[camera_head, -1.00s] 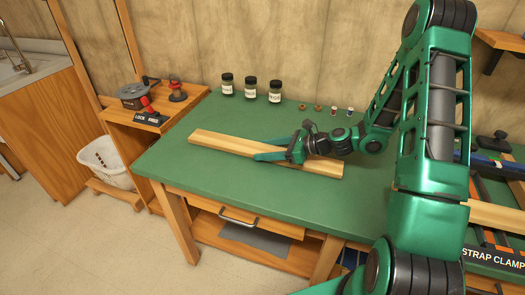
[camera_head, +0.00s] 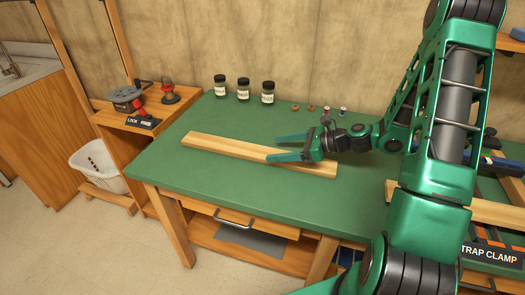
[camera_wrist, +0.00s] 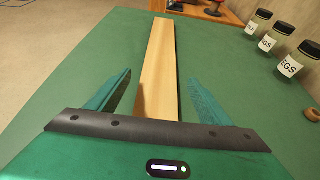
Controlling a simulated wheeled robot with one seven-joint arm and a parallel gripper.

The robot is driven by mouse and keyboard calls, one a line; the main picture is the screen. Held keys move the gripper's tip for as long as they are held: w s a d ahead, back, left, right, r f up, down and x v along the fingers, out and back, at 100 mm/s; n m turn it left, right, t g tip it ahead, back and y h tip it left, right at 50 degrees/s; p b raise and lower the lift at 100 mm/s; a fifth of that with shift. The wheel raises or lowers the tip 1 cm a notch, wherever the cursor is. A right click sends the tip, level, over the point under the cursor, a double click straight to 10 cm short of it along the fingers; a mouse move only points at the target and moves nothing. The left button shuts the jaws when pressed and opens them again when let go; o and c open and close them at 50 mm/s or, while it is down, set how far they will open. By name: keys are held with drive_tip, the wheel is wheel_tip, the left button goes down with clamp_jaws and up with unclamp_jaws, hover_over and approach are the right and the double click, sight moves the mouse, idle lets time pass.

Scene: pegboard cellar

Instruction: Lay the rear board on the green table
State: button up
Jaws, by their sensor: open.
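A long light wooden board (camera_head: 225,149) lies flat on the green table (camera_head: 190,181). In the wrist view the same board (camera_wrist: 158,65) runs away from me between my open fingers, with a gap on each side. My gripper (camera_head: 280,148) is open above the right half of the board and holds nothing. Its two green fingers also show in the wrist view (camera_wrist: 157,92). Part of another light board (camera_head: 468,214) shows at the right, partly hidden behind my arm.
Three labelled jars (camera_head: 243,89) and several small items (camera_head: 311,108) stand along the table's back edge by the wall. A wooden side stand (camera_head: 150,121) with a LOCK sign is at the left. The strap clamp rack (camera_head: 490,240) is at the right. The table's front left is clear.

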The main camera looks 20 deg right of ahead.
drive_tip(key=shift+v, duration=2.25)
drive_tip(key=shift+s, duration=0.1)
